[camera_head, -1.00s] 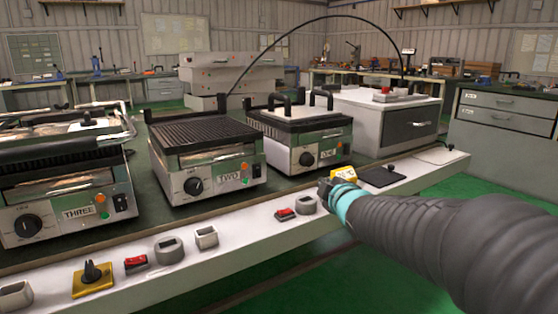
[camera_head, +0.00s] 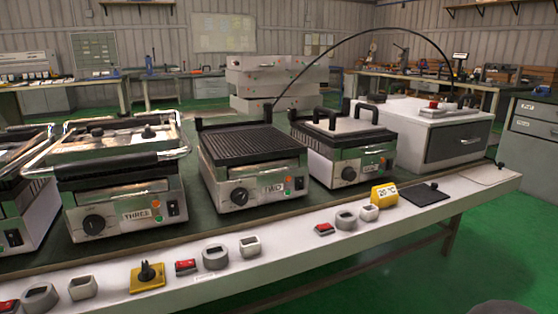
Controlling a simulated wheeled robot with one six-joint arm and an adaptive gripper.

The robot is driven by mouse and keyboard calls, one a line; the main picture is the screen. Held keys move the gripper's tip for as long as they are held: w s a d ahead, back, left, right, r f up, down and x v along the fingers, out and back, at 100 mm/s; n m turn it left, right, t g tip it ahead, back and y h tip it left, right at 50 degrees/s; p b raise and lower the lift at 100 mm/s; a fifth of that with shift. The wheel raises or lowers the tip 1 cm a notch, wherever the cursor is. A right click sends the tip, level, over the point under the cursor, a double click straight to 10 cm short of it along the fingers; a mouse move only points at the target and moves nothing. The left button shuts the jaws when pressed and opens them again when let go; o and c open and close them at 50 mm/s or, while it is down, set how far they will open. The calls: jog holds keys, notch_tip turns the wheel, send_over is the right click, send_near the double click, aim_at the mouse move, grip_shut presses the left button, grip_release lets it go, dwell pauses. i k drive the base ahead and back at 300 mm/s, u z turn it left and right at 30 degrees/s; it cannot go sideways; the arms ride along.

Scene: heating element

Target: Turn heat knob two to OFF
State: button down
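The grill labelled TWO (camera_head: 254,150) stands on the bench with its ribbed plate uncovered. Its round black heat knob (camera_head: 239,196) is on the front panel, left of the TWO label (camera_head: 273,188). The knob's marking is too small to read. A switch and small indicator lights, one orange, are at the right of that panel. My gripper is not in view. Only a dark rounded bit, possibly part of my arm, shows at the bottom right edge.
Grill THREE (camera_head: 122,186) stands to the left and another grill (camera_head: 341,150) to the right. Along the bench's white front edge lie a yellow-based black knob (camera_head: 147,276), red switches, grey holders and a yellow temperature display (camera_head: 384,193). Green floor is open in front.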

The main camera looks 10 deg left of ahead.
aim_at(239, 196)
jog(key=k, duration=1.25)
jog(key=u, duration=0.7)
jog(key=i, duration=1.4)
jog(key=z, duration=0.1)
